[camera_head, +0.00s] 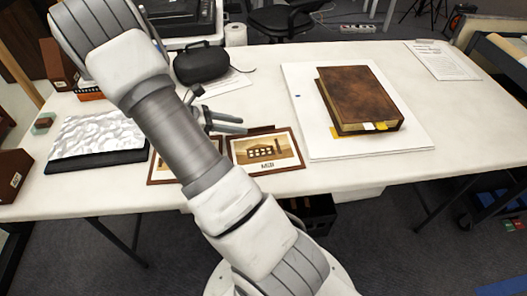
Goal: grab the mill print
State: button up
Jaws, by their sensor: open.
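I see nothing between the fingers. Whether it touches the print cannot be told.
A thick brown book (358,95) lies on a white board (410,140) right of the prints. A white crumpled-looking pad (95,135) on a dark base lies at left. A black case (201,62) sits behind my gripper.

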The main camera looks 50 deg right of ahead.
aim_at(251, 133)
jog(key=b+x, duration=0.2)
jog(key=x, duration=0.3)
jog(key=shift+w+d+f, duration=0.15)
jog(key=shift+d+f, duration=0.05)
grip_shut()
dwell(1.2)
